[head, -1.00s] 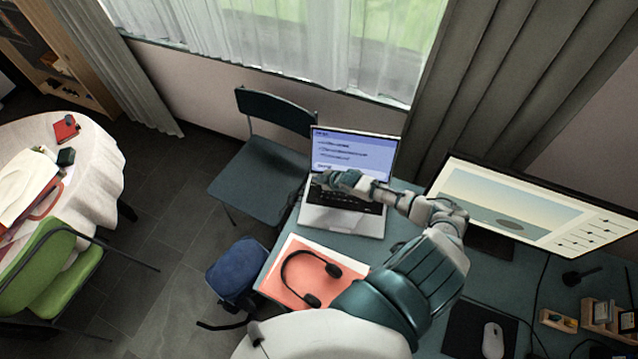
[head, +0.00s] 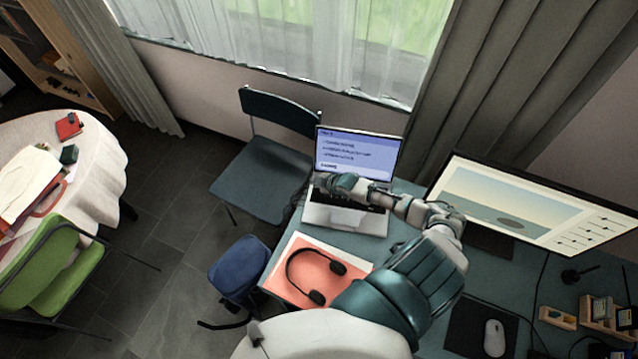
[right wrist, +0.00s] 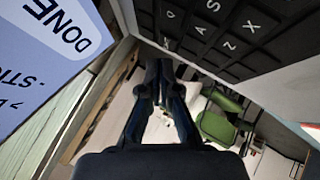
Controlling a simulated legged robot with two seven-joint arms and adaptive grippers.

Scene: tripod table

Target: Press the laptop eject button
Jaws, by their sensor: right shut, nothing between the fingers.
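An open silver laptop (head: 345,218) stands on the desk, its blue-white screen (head: 357,152) lit with lines of text. My right gripper (head: 330,182) reaches over the keyboard's left part, in front of the screen's lower edge. In the right wrist view the gripper (right wrist: 165,68) is shut and empty, its tips near the laptop's left side. That view also shows the black keyboard (right wrist: 235,30) and a screen (right wrist: 45,45) corner reading "DONE". I cannot make out the eject button, or whether the tips touch the laptop. My left gripper is out of view.
On the desk (head: 405,290) a black headset (head: 290,270) lies on a red folder (head: 345,262) in front of the laptop. A monitor (head: 530,205) stands to the right, a mouse (head: 494,338) below it. A dark chair (head: 262,175) stands left of the laptop.

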